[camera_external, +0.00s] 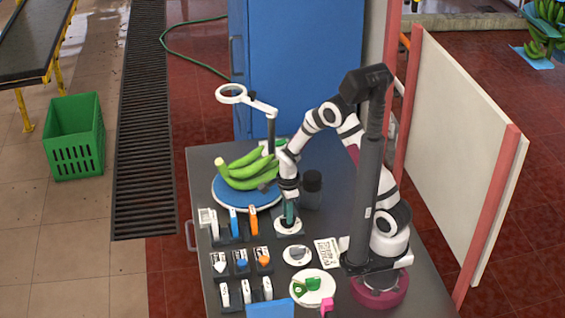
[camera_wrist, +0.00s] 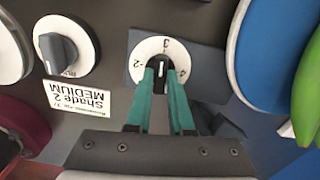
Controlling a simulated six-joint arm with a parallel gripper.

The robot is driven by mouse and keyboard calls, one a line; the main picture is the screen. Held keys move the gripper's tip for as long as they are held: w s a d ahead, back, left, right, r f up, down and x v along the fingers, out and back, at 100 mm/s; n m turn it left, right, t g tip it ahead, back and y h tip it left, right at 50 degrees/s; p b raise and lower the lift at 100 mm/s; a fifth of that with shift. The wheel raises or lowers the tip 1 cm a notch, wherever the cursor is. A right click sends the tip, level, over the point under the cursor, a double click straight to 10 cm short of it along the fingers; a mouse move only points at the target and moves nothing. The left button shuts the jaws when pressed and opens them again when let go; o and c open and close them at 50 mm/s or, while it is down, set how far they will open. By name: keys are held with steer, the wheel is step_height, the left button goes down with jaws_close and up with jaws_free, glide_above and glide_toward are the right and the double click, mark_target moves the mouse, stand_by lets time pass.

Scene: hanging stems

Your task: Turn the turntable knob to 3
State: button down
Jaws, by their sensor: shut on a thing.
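The turntable knob (camera_wrist: 160,76) is a dark knob on a white round dial (camera_wrist: 148,48) marked 2, 3 and 4. A light line on the knob points up in the wrist view, roughly toward the 3; the exact alignment is hard to tell. My gripper (camera_wrist: 160,84) has its teal fingers shut on the knob's two sides. In the external view, my gripper (camera_external: 289,218) points down at the dial (camera_external: 285,229). The blue turntable (camera_external: 222,198) carries green bananas (camera_external: 245,170) behind and left of the gripper.
A second dial with a knob (camera_wrist: 60,52) sits beside a "Shade 2 MEDIUM" card (camera_wrist: 78,103). Several small tools and holders (camera_external: 240,262) stand at the table's front left. A dark jar (camera_external: 312,190) and a ring magnifier (camera_external: 232,93) stand near my arm.

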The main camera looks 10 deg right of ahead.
steer(key=shift+m, duration=0.5)
stand_by(0.3)
steer(key=c, duration=0.8)
jaws_free()
step_height(320, 180, up, 16)
steer(key=shift+f, duration=0.1)
